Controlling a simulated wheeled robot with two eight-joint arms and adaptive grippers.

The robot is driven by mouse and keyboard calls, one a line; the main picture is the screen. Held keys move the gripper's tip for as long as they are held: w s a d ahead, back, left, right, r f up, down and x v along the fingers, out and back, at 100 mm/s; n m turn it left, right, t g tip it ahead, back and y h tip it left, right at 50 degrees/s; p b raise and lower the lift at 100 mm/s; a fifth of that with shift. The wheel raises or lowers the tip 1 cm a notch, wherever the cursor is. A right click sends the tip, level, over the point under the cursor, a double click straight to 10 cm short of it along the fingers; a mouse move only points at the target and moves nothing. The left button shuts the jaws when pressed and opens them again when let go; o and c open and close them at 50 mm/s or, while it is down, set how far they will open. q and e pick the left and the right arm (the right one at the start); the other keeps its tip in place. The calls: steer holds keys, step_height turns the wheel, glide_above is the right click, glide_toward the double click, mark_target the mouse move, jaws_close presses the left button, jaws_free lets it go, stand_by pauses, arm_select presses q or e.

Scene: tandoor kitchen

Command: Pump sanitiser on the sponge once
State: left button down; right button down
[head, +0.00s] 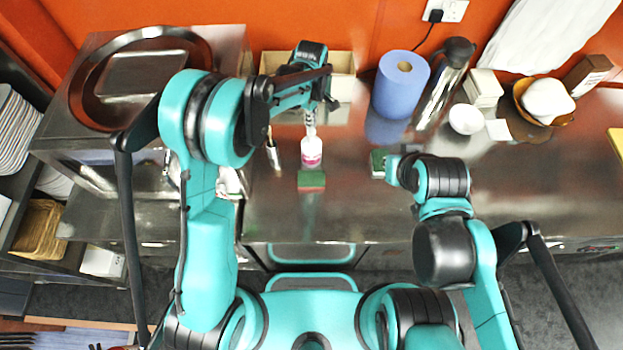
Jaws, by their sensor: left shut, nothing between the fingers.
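The sanitiser bottle (311,152), white with a pink label, stands upright on the steel counter. A green sponge (311,180) lies flat just in front of it. My left gripper (310,117) is shut and empty, above the bottle's top. The arm hides part of the pump head, so I cannot tell if the fingertips touch it.
A beige box (341,66) stands against the orange wall. A blue paper roll (401,84), a steel flask (443,82) and a bowl (543,100) stand at the back right. A round dark tray (100,62) is at left. The counter's front right is clear.

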arm_select(q)
steer(key=shift+f, duration=0.15)
steer(key=shift+f+b, duration=1.45)
steer(key=shift+f, duration=0.05)
steer(key=shift+r, duration=0.15)
steer(key=shift+r+p, duration=0.8)
steer(key=shift+r, duration=0.7)
step_height(320, 180, up, 6)
steer(key=p, duration=0.3)
steer(key=shift+a, duration=0.1)
